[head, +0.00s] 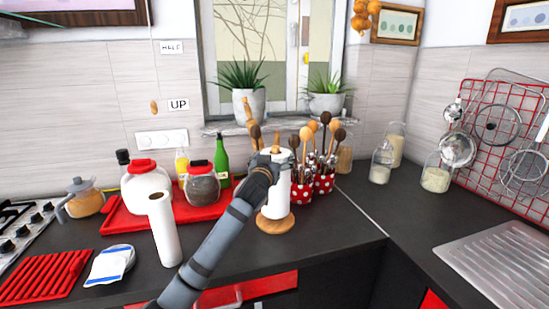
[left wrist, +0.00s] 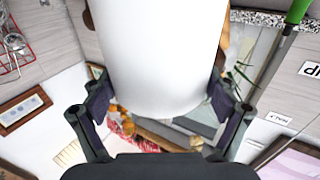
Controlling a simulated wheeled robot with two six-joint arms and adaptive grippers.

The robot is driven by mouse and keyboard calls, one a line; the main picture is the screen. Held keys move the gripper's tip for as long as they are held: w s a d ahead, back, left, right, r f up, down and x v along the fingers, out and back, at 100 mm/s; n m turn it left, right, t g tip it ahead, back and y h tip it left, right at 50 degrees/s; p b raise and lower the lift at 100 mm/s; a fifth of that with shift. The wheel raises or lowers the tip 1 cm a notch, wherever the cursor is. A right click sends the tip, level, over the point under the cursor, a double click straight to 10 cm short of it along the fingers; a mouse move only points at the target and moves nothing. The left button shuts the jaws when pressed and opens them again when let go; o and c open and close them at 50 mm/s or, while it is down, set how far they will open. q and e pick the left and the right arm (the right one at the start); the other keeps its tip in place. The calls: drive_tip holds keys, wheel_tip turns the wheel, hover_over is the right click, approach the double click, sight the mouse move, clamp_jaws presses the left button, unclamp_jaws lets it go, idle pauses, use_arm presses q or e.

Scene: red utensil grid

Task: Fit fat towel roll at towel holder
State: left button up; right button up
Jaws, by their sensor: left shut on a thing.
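The fat white towel roll (head: 278,200) is upright at the towel holder, directly above its round wooden base (head: 275,223). A wooden post tip (head: 276,141) shows above the roll, so the roll appears to be around the post. Whether its bottom rests on the base is hard to tell. My left gripper (head: 266,168) is shut on the roll near its upper part and hides some of it. In the left wrist view the roll (left wrist: 160,50) fills the space between the two fingers (left wrist: 162,100). My right gripper is not in view.
A thinner white roll (head: 165,230) stands left of my left arm. Red dotted pots (head: 301,193) with wooden spoons stand close right of the holder. A red tray (head: 125,222) with jars and bottles lies behind left. Counter right of the holder is clear (head: 345,220).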

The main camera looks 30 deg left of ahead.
use_arm(q)
drive_tip(key=o, duration=1.4)
drive_tip(key=shift+r, duration=0.1)
drive_tip(key=shift+o, duration=0.2)
drive_tip(key=v, duration=1.2)
wheel_tip(320, 180, up, 5)
drive_tip(key=p, duration=0.4)
